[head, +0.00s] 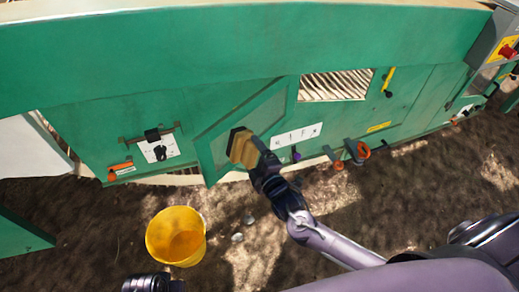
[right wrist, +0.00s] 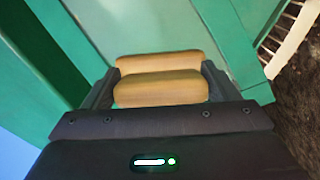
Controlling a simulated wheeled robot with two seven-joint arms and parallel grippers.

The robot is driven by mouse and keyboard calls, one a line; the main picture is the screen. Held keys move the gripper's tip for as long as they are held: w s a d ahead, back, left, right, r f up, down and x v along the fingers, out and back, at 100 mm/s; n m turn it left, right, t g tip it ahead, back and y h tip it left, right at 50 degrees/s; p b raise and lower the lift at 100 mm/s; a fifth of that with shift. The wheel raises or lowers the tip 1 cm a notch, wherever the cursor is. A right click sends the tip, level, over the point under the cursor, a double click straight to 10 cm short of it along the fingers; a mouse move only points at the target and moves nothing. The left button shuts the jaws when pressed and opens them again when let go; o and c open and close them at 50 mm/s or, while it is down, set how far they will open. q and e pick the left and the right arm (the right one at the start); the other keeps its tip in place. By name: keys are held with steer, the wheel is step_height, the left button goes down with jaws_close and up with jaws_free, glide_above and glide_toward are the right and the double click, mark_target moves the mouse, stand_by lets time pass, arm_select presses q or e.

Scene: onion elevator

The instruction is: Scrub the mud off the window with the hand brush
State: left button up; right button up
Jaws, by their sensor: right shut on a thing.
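The hand brush (head: 243,148) has a tan wooden body and a dark edge on its left side. My right gripper (head: 258,164) is shut on it, and the tan body also shows between the fingers in the right wrist view (right wrist: 160,88). The brush is in front of the lower part of the window (head: 264,112), a greenish pane in a slanted green frame on the machine. I cannot tell whether the bristles touch the pane. No mud stands out on the visible glass; part of it is hidden by the brush. A dark part of my left arm shows at the bottom edge; its fingers are not visible.
A yellow bucket (head: 176,236) stands on the soil in front of the machine. A slatted opening (head: 335,85) is right of the window. Orange and dark handles (head: 357,151) stick out along the machine's lower edge. The ground around the bucket is mostly clear.

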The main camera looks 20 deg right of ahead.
steer(key=shift+s+a, duration=0.1)
steer(key=shift+a, duration=0.25)
steer(key=shift+s+d, duration=0.1)
steer(key=s+p, duration=0.1)
steer(key=s+d+p, duration=0.1)
steer(key=s+p, duration=0.1)
steer(key=shift+s+d+r, duration=0.2)
steer(key=shift+s+d, duration=0.1)
steer(key=shift+s, duration=0.1)
steer(key=shift+s+d+f, duration=0.15)
steer(key=shift+s+d, duration=0.15)
steer(key=shift+s, duration=0.5)
steer(key=shift+p, duration=0.3)
